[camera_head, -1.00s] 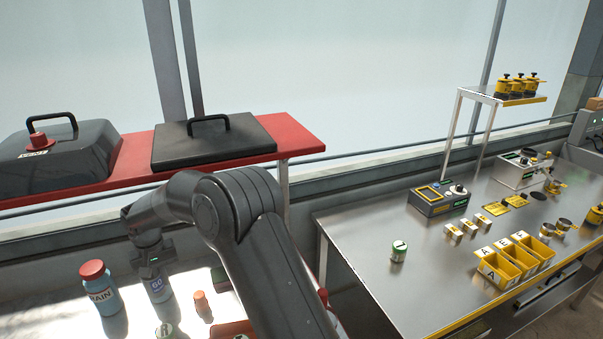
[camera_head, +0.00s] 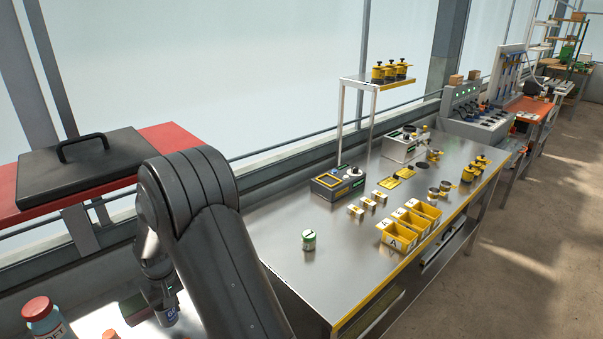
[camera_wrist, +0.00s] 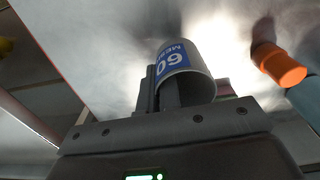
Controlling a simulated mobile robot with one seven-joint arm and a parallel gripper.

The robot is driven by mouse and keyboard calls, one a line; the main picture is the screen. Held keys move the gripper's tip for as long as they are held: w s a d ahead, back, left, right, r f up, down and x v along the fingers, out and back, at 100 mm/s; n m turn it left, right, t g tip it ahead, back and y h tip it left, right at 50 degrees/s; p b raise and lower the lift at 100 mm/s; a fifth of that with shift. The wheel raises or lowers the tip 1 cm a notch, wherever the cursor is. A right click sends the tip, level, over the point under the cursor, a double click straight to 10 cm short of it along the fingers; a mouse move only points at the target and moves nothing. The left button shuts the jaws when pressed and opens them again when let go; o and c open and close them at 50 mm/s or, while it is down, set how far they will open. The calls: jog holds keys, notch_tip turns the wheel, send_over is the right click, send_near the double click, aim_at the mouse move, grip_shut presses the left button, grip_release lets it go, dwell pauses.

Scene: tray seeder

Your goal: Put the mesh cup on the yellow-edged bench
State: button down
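The mesh cup (camera_wrist: 197,78) is grey with a blue label reading 60 MESH. In the wrist view it is between the fingers of my gripper (camera_wrist: 160,92), which look shut on its wall, with one finger inside the rim. In the head view the cup (camera_head: 168,317) shows at the lower left below my gripper (camera_head: 160,292), partly hidden by my arm. I cannot tell its height above the surface below. The yellow-edged bench (camera_head: 310,275), with a steel top, stands to the right of my arm.
On the bench stand a green-and-white can (camera_head: 309,240), yellow bins (camera_head: 398,238), small white blocks (camera_head: 367,203) and a control box (camera_head: 338,183). The bench's near part is clear. A red shelf (camera_head: 165,138) and a red-capped bottle (camera_head: 45,320) are at left.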

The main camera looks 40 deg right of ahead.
jog(key=d+r+m, duration=0.3)
jog(key=d+m, duration=0.3)
jog(key=d, duration=0.5)
jog(key=d+r+m, duration=0.3)
jog(key=d+m, duration=0.3)
jog(key=d, duration=0.6)
jog(key=s+d+r+m, duration=0.35)
jog(key=d+m, duration=0.25)
jog(key=d, duration=0.4)
jog(key=s+d+r+m, duration=0.3)
jog(key=s+d+m, duration=0.15)
jog(key=d, duration=0.45)
jog(key=shift+m, duration=0.35)
jog(key=w+a+f, duration=0.2)
jog(key=w, duration=0.1)
jog(key=w+a+f, duration=0.1)
jog(key=w+f, duration=0.1)
jog(key=w, duration=0.2)
jog(key=w+a+f, duration=0.2)
jog(key=w, duration=0.1)
jog(key=shift+w+a+f, duration=0.3)
jog(key=shift+w+f, duration=0.1)
jog(key=shift+f, duration=1.95)
jog(key=shift+f, duration=0.1)
jog(key=c, duration=1.6)
grip_release()
jog(key=shift+c, duration=0.2)
